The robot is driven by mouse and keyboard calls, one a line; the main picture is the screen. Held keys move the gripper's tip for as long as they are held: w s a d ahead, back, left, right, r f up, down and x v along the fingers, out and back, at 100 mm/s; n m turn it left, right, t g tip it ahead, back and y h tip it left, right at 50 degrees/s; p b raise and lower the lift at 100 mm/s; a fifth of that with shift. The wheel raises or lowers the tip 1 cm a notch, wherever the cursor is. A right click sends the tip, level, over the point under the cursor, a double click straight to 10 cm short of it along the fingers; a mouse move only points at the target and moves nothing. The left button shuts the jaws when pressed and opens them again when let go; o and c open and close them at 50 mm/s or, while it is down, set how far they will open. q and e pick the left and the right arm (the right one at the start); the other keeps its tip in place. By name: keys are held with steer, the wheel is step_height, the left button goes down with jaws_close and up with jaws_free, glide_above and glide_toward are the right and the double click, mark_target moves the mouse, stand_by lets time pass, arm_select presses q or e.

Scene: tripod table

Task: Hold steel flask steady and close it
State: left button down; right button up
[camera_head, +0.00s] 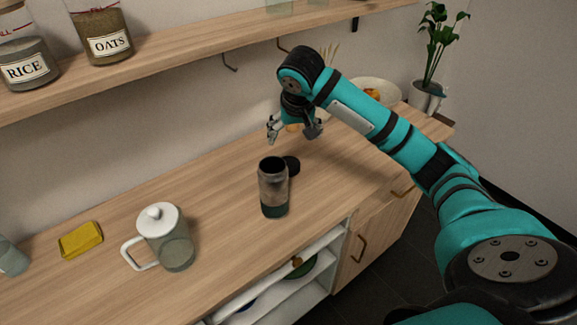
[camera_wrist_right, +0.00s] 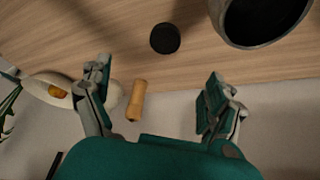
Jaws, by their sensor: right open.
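The steel flask (camera_head: 273,188) stands upright on the wooden counter in the head view, its dark mouth open and its base dark green. Its dark opening (camera_wrist_right: 262,18) shows at the top right of the right wrist view. A black lid (camera_head: 291,165) lies on the counter just behind and right of the flask; in the right wrist view the lid (camera_wrist_right: 165,38) is a dark disc. My right gripper (camera_head: 293,131) is open and empty, above the counter behind the flask. Its spread fingers (camera_wrist_right: 155,88) show in the wrist view, apart from flask and lid. My left gripper is not in view.
A glass pitcher (camera_head: 168,240) with a white lid and a yellow sponge (camera_head: 81,240) stand at left. A wooden shaker-like object (camera_wrist_right: 136,100) and a bowl (camera_head: 377,93) are at the back. A shelf (camera_head: 180,52) with jars overhangs the counter.

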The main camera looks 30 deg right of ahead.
glide_above(289, 164)
steer(key=s, duration=0.2)
steer(key=f, duration=0.7)
steer(key=f+p, duration=0.1)
steer(key=f, duration=0.2)
steer(key=shift+w+f, duration=0.2)
steer(key=shift+w, duration=0.05)
steer(key=shift+w+f, duration=0.15)
steer(key=shift+f, duration=0.25)
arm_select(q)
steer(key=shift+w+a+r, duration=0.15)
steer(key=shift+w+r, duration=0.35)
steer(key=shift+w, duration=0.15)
arm_select(e)
steer(key=shift+a+p+x, duration=0.15)
steer(key=shift+x, duration=0.7)
steer(key=shift+a+p+x, duration=0.15)
steer(key=shift+x, duration=0.75)
steer(key=shift+a+p+x, duration=0.15)
steer(key=shift+a+x, duration=0.05)
steer(key=shift+x, duration=0.65)
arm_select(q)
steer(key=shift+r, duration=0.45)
arm_select(e)
steer(key=shift+f, duration=0.15)
steer(key=shift+s, duration=0.25)
